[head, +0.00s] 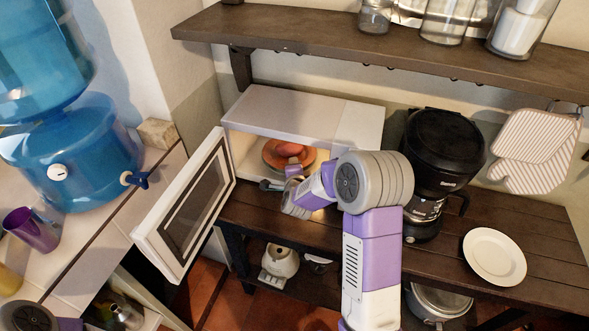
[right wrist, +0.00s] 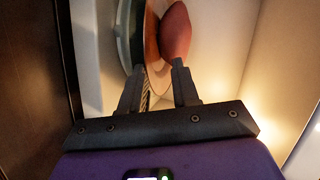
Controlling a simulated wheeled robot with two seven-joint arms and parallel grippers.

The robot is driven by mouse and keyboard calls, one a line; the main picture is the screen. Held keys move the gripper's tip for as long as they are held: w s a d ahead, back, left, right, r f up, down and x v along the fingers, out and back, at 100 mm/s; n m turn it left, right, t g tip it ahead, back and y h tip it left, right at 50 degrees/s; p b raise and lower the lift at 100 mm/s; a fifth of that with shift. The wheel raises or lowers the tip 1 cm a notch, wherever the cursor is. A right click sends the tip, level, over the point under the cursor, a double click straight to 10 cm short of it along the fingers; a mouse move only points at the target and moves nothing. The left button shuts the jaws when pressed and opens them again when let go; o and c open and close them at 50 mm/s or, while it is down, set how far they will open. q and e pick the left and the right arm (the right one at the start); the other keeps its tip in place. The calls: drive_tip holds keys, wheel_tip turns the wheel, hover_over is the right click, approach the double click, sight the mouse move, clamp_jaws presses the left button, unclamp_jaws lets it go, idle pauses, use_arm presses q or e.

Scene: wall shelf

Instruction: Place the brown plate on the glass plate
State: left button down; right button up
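The brown plate (head: 272,152) is inside the open microwave with a reddish, rounded food item (head: 289,149) on it. In the right wrist view the brown plate (right wrist: 153,50) shows edge-on with the food (right wrist: 175,35) on it. A greenish-grey disc, seemingly the glass plate (right wrist: 126,30), lies right beside its underside; whether they touch is unclear. My right gripper (head: 272,185) reaches into the microwave. Its fingers (right wrist: 158,74) are apart, one on either side of the brown plate's near rim; I see no clear grip. My left gripper is out of view.
The microwave door (head: 150,235) stands open on the left. A black coffee maker (head: 443,150) and a white plate (head: 494,256) are right of my arm on the wooden table. A shelf (head: 400,56) with jars hangs above. The water dispenser (head: 80,150) is at left.

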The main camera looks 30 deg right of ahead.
drive_tip(key=shift+s+f, duration=0.15)
drive_tip(key=shift+f, duration=0.1)
drive_tip(key=shift+f, duration=0.1)
drive_tip(key=v, duration=0.7)
drive_tip(key=shift+r, duration=0.35)
